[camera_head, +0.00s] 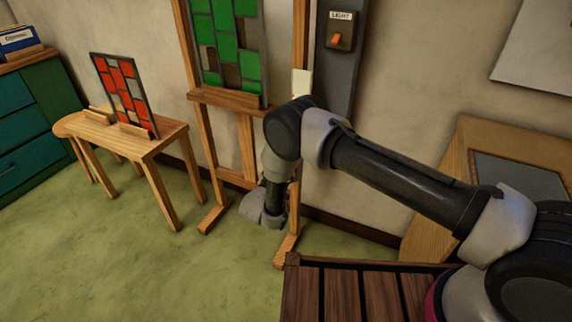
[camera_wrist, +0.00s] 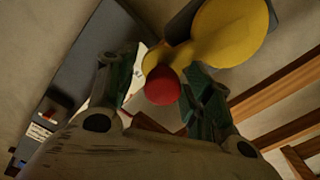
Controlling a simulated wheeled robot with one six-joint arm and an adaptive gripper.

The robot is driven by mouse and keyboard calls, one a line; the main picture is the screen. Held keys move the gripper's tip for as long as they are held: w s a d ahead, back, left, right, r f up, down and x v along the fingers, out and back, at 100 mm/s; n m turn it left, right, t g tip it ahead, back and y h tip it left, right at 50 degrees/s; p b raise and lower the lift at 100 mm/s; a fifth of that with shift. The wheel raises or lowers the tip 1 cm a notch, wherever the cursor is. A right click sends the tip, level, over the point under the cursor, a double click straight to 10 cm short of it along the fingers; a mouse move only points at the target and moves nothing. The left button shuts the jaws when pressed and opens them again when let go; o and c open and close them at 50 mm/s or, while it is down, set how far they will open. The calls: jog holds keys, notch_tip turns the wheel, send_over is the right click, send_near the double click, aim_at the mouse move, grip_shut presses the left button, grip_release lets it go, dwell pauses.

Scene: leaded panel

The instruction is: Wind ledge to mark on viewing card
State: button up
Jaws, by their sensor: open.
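The wooden easel (camera_head: 246,140) carries a green leaded panel (camera_head: 225,42) on its ledge (camera_head: 228,98). A pale card (camera_head: 301,82) shows at the easel's right post, partly behind my arm; its mark cannot be read. In the wrist view, a yellow crank (camera_wrist: 228,32) with a red knob (camera_wrist: 162,86) shows at my gripper (camera_wrist: 163,76). The jaws are open, one finger on each side of the knob; contact cannot be made out. In the head view my arm hides the crank and my fingers.
A grey wall plate with a light switch (camera_head: 338,38) is right of the easel. A small wooden table (camera_head: 165,135) with a red leaded panel (camera_head: 125,95) stands left. A slatted dark wooden top (camera_head: 340,297) is in front. Green floor lies open at left.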

jog(key=v, duration=1.2)
